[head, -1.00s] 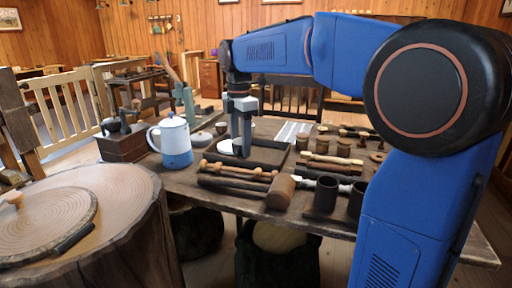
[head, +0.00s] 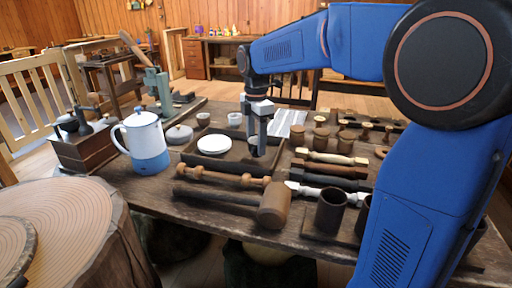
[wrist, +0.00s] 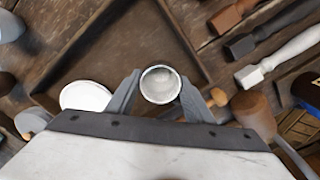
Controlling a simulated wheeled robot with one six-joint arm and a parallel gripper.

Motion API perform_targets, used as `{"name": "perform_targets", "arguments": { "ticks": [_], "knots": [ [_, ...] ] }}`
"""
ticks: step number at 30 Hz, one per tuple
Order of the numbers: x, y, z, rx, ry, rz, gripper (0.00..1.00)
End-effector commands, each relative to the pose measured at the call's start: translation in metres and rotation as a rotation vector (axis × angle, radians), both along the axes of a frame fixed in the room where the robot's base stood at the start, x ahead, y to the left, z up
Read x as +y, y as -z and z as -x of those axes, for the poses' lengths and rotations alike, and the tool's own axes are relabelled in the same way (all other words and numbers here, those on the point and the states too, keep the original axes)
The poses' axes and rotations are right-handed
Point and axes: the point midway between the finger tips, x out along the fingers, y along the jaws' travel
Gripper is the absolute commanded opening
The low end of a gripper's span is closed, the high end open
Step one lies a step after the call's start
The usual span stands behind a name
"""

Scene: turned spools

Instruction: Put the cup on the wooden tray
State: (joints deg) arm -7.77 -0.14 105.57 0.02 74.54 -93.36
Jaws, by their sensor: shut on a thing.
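The cup (wrist: 160,86) is small and pale, with a round rim, seen from above in the wrist view. My gripper (wrist: 160,90) is shut on it, one finger on each side. In the head view my gripper (head: 257,146) points down at the right part of the dark wooden tray (head: 236,164), and its fingers mostly hide the cup. The tray floor and walls also show in the wrist view (wrist: 120,48), beyond the cup. Whether the cup's base touches the tray I cannot tell. A white disc (head: 214,144) lies on the tray, left of my gripper.
A blue-and-white pot (head: 148,150) and a lidded dish (head: 179,134) stand left of the tray. Two small cups (head: 234,119) (head: 203,119) stand behind it. A mallet (head: 273,205) and turned spindles (head: 330,158) lie in front and right.

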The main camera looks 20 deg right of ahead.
Motion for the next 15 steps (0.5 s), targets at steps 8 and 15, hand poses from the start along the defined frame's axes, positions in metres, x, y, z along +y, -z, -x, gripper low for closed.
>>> {"name": "perform_targets", "arguments": {
  "ticks": [8,15],
  "knots": [
    [0.0,0.02,0.0,-0.001,0.0,0.0,0.23],
    [0.0,0.022,0.0,0.0,0.0,0.0,0.23]
  ]
}}
